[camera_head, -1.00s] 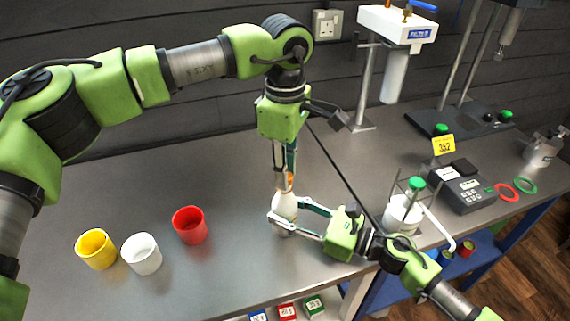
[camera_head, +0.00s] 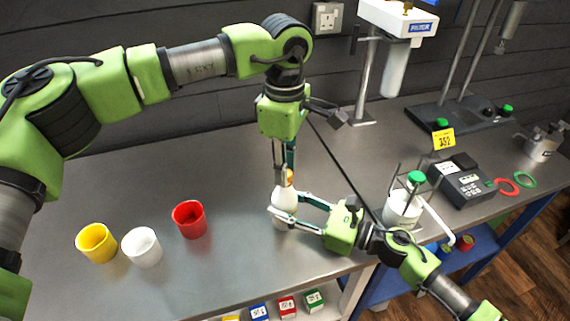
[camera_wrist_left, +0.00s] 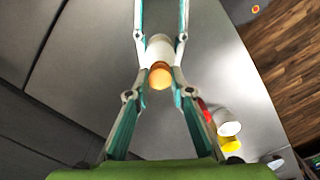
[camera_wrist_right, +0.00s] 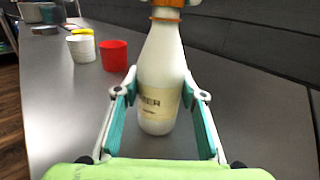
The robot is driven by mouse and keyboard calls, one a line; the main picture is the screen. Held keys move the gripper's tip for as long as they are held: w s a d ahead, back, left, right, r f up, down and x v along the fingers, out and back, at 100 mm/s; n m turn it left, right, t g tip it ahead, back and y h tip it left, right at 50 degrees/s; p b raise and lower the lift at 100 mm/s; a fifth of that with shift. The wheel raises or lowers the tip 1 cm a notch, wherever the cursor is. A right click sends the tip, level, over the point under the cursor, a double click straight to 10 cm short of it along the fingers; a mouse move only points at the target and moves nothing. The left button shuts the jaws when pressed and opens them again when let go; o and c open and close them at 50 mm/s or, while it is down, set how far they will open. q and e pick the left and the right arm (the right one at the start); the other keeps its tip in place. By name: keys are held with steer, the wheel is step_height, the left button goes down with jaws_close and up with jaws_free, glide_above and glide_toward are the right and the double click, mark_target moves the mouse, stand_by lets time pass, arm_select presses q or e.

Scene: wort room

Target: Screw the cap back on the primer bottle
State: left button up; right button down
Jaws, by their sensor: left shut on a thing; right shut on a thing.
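The white primer bottle (camera_head: 284,203) stands upright on the bench; its label shows in the right wrist view (camera_wrist_right: 160,98). My right gripper (camera_head: 282,213) is shut around the bottle's body from the right side. My left gripper (camera_head: 285,175) points straight down over the bottle and is shut on the orange cap (camera_head: 290,176). The cap is at the bottle's mouth, in line with it, and also shows in the left wrist view (camera_wrist_left: 160,76). The fingers partly hide the neck, so I cannot tell how far the cap is threaded.
Yellow (camera_head: 96,243), white (camera_head: 142,247) and red (camera_head: 189,219) cups stand on the left of the bench. A white container (camera_head: 402,209), a dark meter (camera_head: 462,182) and a filter stand (camera_head: 365,85) are to the right. The dark wall is behind.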

arm_select(q)
steer(key=shift+f, duration=0.15)
steer(key=m, duration=0.4)
steer(key=shift+m, duration=0.3)
steer(key=m, duration=0.5)
steer(key=shift+m, duration=0.4)
steer(key=m, duration=0.5)
steer(key=shift+m, duration=0.4)
steer(key=m, duration=0.6)
steer(key=shift+a, duration=0.1)
steer(key=o, duration=0.7)
